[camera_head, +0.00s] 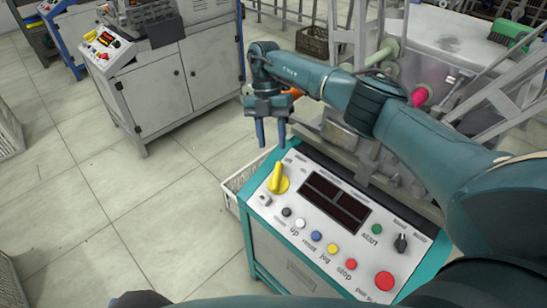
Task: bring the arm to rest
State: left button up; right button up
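My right arm comes in from the right and reaches across above the control panel (322,272). My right gripper (271,143) points down beyond the panel's far left corner. Its two blue fingers are spread apart with nothing between them. It hangs apart from the panel, above a white crate. My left gripper is not in view.
The panel has a yellow knob (278,180), a dark display (335,201), several coloured buttons and a large red button (384,281). A white crate (237,182) stands beside it. A winding machine is behind my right arm. A grey cabinet (180,80) stands further back.

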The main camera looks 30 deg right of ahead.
jog(key=shift+v, duration=0.9)
